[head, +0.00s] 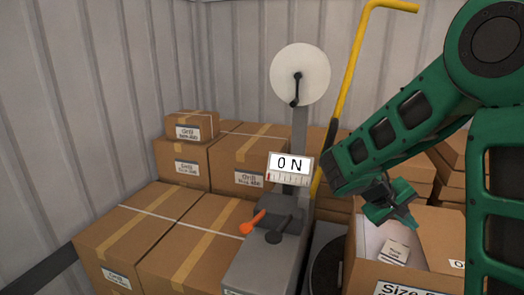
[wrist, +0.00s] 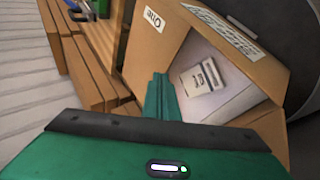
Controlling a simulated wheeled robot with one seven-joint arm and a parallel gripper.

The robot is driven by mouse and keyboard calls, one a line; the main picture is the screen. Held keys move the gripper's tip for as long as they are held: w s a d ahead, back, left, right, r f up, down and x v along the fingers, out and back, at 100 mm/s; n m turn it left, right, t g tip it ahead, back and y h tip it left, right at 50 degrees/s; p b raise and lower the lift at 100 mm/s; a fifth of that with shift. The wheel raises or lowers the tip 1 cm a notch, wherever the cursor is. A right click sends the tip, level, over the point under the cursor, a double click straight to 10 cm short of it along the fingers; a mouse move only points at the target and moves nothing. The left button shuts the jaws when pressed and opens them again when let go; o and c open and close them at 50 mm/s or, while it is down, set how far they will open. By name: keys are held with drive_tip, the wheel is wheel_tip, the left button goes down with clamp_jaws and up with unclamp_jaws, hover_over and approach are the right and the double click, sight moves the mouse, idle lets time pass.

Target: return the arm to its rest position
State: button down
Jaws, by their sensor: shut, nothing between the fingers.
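My green arm reaches in from the right in the head view, bent at the elbow. My gripper (head: 405,219) is shut and empty, pointing down over an open cardboard box (head: 372,272). In the wrist view the green fingers (wrist: 160,98) are together in front of the same open box (wrist: 172,47). A small white carton (head: 394,252) lies inside the box, apart from my gripper; it also shows in the wrist view (wrist: 201,78).
A grey machine (head: 257,262) with a white dial (head: 300,74), a "0 N" display (head: 291,166) and an orange lever (head: 252,223) stands left of my gripper. A yellow bar (head: 350,75) rises behind it. Closed cartons (head: 140,230) fill the left, before a corrugated wall (head: 100,90).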

drive_tip(key=s+d+m+g+y, duration=0.2)
drive_tip(key=s+m+y, duration=0.25)
drive_tip(key=s, duration=0.85)
drive_tip(key=s+a+r+m+t+y, duration=0.1)
drive_tip(key=s+a+y, duration=0.4)
drive_tip(key=s, duration=0.7)
drive_tip(key=shift+s+a+r+m, duration=0.15)
drive_tip(key=shift+s+a+m, duration=0.15)
drive_tip(key=shift+a, duration=0.5)
drive_tip(key=shift+w+f, duration=0.25)
drive_tip(key=shift+w, duration=0.45)
